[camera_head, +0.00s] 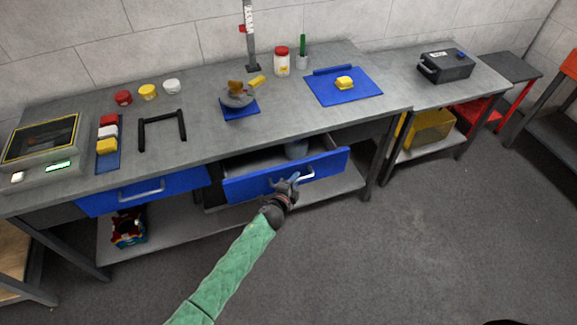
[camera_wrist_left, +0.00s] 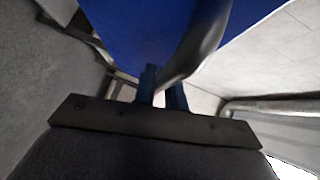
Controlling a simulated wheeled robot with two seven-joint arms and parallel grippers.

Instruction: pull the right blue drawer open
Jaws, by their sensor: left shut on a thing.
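The right blue drawer (camera_head: 245,188) stands partly open under the long workbench; its front is pulled out from the bench and its inside shows. A greyish cylindrical item (camera_head: 297,149) is inside it. My left gripper (camera_head: 291,181) is at the drawer's front, shut on the metal handle (camera_head: 308,173). In the left wrist view the gripper's fingers (camera_wrist_left: 161,88) are around the curved handle (camera_wrist_left: 200,45), with the blue drawer front (camera_wrist_left: 130,25) behind it. The left blue drawer (camera_head: 140,193) is shut. My right gripper is not in view.
The workbench top (camera_head: 210,145) carries a scale (camera_head: 42,140), jars, a black frame (camera_head: 162,130) and blue mats. A lower shelf (camera_head: 170,234) runs under the drawers, with a bench leg (camera_head: 378,160) to the right. The floor (camera_head: 420,240) in front is clear.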

